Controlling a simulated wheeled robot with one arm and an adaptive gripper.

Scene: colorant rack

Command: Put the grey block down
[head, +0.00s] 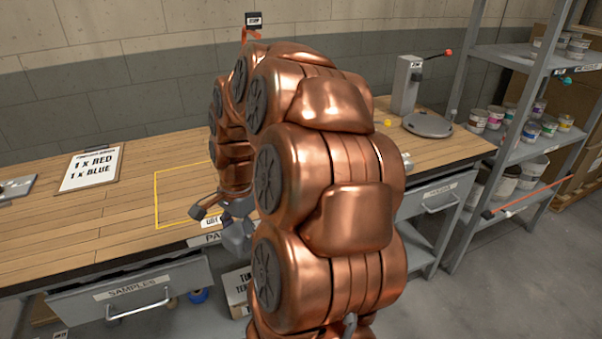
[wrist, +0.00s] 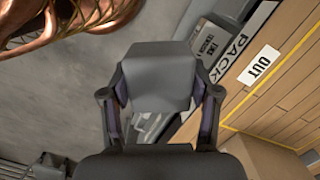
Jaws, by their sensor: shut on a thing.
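A plain grey block (wrist: 158,72) is held between the two fingers of my gripper (wrist: 160,98) in the wrist view. In the head view the block (head: 237,236) shows at the bench's front edge, below my gripper (head: 234,207), partly covered by my copper arm. The wrist view shows floor and drawer fronts behind the block, with the bench top to its right. A yellow outlined area (head: 156,200) on the bench lies left of my gripper, with an OUT label (wrist: 260,66) by its edge. My arm hides the outline's right part.
The wooden bench (head: 110,226) has bare room at left. A clipboard (head: 91,169) reads 1 x RED, 1 x BLUE. A grey device with a round plate (head: 427,125) stands at right, beside a shelf of paint pots. A brown box-like shape (wrist: 268,160) shows at lower right in the wrist view.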

